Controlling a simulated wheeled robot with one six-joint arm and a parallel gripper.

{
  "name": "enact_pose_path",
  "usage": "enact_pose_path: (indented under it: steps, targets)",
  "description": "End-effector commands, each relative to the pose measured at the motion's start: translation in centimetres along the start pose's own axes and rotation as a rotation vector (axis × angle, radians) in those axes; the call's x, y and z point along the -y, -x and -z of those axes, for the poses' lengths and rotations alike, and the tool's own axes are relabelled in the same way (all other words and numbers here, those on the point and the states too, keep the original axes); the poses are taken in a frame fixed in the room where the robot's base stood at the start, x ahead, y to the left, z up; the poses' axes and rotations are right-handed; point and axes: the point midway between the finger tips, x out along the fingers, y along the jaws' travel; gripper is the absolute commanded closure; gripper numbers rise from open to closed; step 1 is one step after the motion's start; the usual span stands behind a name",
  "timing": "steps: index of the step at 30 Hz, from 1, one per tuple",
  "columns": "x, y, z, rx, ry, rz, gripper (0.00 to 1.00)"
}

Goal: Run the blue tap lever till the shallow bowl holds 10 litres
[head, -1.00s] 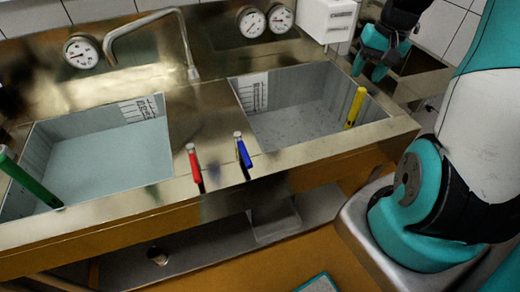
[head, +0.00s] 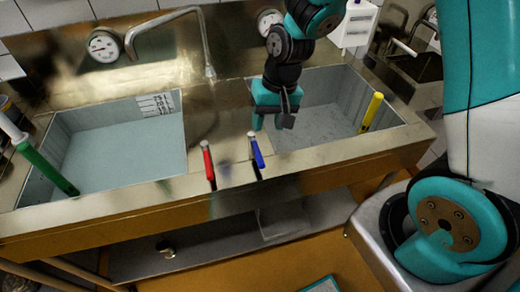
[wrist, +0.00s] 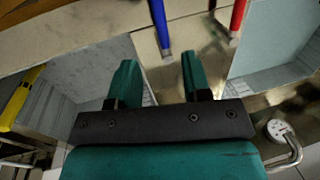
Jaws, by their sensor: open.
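The blue tap lever (head: 257,154) stands on the front ledge between two sunken basins, right of a red lever (head: 207,163). The left basin (head: 50,146) shows a flat pale blue floor or surface and looks shallower. The right basin (head: 340,84) looks deeper, with a speckled grey bottom. I cannot tell surely which is the shallow bowl or its level. My gripper (head: 272,119) is open and empty above the right basin's left edge, behind the blue lever and apart from it. In the wrist view the blue lever (wrist: 160,25) lies just beyond my fingertips (wrist: 158,62).
A bent spout (head: 207,45) ends between the basins. A green handle (head: 45,168) stands at the left basin and a yellow one (head: 372,110) at the right basin. Round dials (head: 103,45) sit on the back wall. The red lever stands close beside the blue one.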

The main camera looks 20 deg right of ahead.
Motion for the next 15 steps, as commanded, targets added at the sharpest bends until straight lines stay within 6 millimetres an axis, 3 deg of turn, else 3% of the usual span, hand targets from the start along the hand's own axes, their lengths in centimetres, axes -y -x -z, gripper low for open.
enact_pose_path:
  steps: [6,15]
  targets:
    - [0.0,-5.1,-0.2,0.007,0.001,-0.002,0.56]
    - [0.0,-9.6,0.0,0.002,0.001,0.000,0.56]
